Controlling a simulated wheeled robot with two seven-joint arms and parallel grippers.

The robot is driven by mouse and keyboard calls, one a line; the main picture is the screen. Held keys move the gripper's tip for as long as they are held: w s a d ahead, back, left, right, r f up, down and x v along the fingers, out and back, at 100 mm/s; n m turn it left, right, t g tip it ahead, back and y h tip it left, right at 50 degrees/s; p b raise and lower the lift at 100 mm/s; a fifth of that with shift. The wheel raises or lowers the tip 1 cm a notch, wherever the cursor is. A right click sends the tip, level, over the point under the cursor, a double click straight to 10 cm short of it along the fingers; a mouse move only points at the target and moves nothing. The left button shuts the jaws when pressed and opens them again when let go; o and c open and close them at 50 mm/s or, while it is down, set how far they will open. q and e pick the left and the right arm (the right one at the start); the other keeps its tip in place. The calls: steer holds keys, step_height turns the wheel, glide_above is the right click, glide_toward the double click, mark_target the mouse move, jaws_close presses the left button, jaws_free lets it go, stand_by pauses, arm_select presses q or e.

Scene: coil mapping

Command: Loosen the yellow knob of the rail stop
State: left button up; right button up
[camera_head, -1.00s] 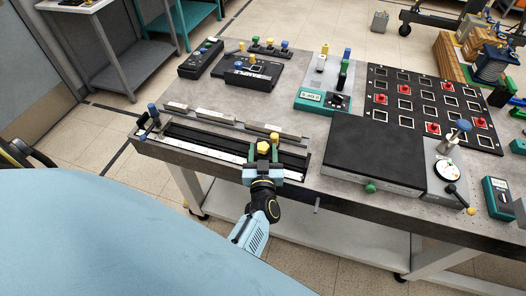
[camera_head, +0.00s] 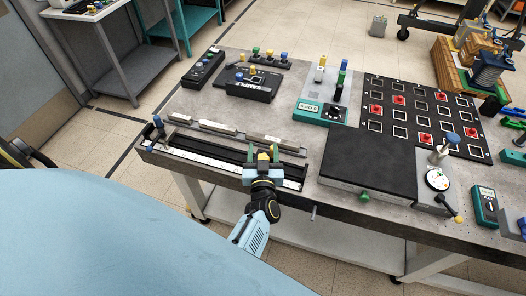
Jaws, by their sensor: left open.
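The yellow knob (camera_head: 263,157) of the rail stop is on the dark slotted rail (camera_head: 205,155) at the table's front left. A second small yellow piece (camera_head: 272,148) shows just behind it. My left gripper (camera_head: 263,154) reaches in from the front edge with its green fingertips on either side of the knob. The gripper is open. The light-blue gripper body hides the stop's lower part, and I cannot tell whether the fingers touch the knob. My right gripper is not in view.
A blue-topped post (camera_head: 158,121) stands at the rail's left end. Grey bars (camera_head: 218,127) lie behind the rail. A black box (camera_head: 368,160) with a green knob sits close to the right. Bare tabletop (camera_head: 205,95) lies behind the bars.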

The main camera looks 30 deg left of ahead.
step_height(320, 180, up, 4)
steer(key=p, duration=0.3)
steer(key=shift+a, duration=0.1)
